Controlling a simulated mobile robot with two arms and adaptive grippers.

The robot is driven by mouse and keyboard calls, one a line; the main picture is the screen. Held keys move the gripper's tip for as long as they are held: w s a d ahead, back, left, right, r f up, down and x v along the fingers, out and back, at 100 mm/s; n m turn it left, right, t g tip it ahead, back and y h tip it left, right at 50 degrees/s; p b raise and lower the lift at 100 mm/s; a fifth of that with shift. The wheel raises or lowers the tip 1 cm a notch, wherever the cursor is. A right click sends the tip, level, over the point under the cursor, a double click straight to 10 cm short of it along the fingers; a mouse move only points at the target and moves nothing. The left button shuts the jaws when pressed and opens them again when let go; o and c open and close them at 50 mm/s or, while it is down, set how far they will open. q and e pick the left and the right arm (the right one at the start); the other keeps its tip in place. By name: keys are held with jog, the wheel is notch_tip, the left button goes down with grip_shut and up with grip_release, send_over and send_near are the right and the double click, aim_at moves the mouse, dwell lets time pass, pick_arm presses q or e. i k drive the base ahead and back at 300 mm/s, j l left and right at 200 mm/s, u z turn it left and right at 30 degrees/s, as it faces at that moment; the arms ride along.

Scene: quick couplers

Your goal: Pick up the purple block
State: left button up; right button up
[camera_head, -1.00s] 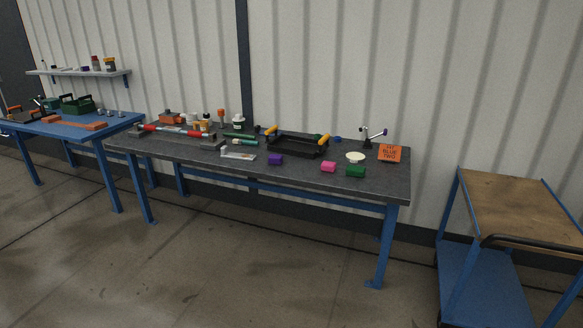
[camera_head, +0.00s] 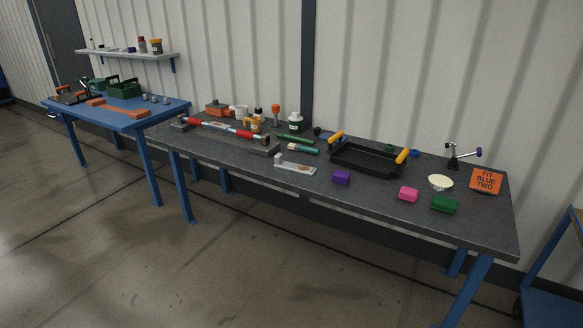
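The purple block (camera_head: 341,177) lies on the grey workbench (camera_head: 310,195) near its front edge, left of a pink block (camera_head: 408,194) and a green block (camera_head: 444,204). It stands apart from the things around it. Neither of my grippers shows in the head view.
A black tray with yellow handles (camera_head: 366,160) sits behind the purple block. A small metal fixture (camera_head: 295,166) lies to its left. An orange sign (camera_head: 486,180) and a pale dish (camera_head: 440,182) are at the right. Open floor (camera_head: 260,275) lies in front of the bench.

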aim_at(339, 177)
jog(key=i+j+z, duration=0.2)
jog(key=i+j, duration=0.15)
jog(key=i, duration=0.2)
jog(key=i+j+z, duration=0.2)
jog(key=i+j, duration=0.2)
jog(key=i+j+z, duration=0.2)
jog(key=i+j, duration=0.3)
jog(key=i+j+z, duration=0.2)
jog(key=i+j, duration=0.3)
jog(key=i+j+z, duration=0.2)
jog(key=i+j, duration=0.2)
jog(key=j, duration=0.35)
